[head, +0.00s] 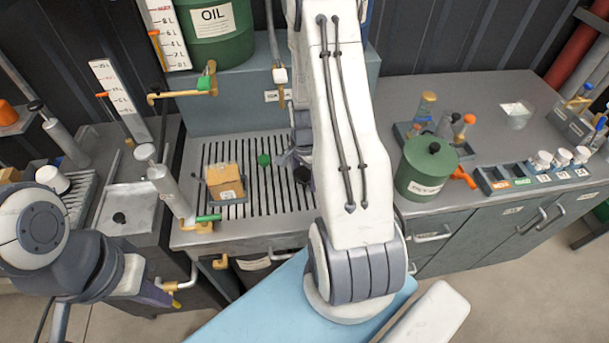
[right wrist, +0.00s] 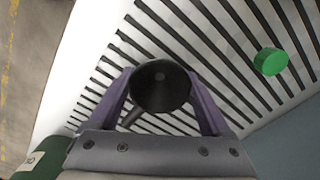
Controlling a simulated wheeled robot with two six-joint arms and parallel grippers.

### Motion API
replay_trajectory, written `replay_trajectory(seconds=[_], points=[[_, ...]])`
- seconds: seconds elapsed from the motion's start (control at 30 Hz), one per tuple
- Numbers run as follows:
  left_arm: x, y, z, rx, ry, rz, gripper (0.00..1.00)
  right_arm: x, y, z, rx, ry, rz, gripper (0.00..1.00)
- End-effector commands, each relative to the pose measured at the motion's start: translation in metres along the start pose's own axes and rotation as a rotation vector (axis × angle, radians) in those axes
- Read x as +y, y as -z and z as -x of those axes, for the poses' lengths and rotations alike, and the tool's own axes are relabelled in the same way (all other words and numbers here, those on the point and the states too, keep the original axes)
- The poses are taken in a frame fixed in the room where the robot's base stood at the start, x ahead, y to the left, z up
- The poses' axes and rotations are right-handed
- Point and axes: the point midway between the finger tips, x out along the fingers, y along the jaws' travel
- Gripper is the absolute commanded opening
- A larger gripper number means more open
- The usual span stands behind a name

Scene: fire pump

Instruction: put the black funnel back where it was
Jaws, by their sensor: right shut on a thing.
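The black funnel (right wrist: 161,86) sits between the two purple fingers of my right gripper (right wrist: 163,95) in the right wrist view, its round mouth facing the camera. The gripper is shut on it, over the slatted drain grate (right wrist: 215,35). I cannot tell whether the funnel touches the grate. In the head view, my white right arm hides much of my right gripper (head: 291,160); a dark bit of the funnel (head: 302,174) shows beside the arm. My left gripper (head: 158,294) is low at the left in the head view, apart from the bench; its jaw opening is unclear.
A green cap (head: 263,159) and a cardboard box (head: 225,182) are on the grate (head: 245,205). A green oil drum (head: 212,28) stands behind. On the right bench are a green canister (head: 425,170), a bottle tray (head: 408,132) and a rack of white-capped jars (head: 500,184).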

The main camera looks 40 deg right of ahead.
Motion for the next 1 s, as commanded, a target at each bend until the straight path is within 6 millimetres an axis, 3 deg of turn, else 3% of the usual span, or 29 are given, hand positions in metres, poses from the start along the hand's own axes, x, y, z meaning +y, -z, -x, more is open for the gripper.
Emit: replay_trajectory(seconds=[0.03, 0.07, 0.1, 0.5, 1.0], points=[[0.000, 0.000, -0.003, 0.000, 0.000, 0.000, 0.00, 0.000, 0.000, -0.003, 0.000, -0.001, 0.000, 0.20], [0.000, 0.000, -0.002, 0.000, 0.000, 0.000, 0.00, 0.000, 0.000, -0.003, 0.000, 0.000, 0.000, 0.86], [0.000, 0.000, -0.002, 0.000, 0.000, 0.000, 0.00, 0.000, 0.000, -0.002, 0.000, 0.000, 0.000, 1.00], [0.000, 0.000, -0.001, 0.000, 0.000, 0.000, 0.00, -0.001, 0.001, 0.009, 0.002, 0.003, 0.000, 1.00], [-0.001, -0.001, -0.016, 0.000, 0.000, -0.001, 0.00, -0.001, 0.001, 0.102, 0.003, 0.004, 0.000, 1.00]])
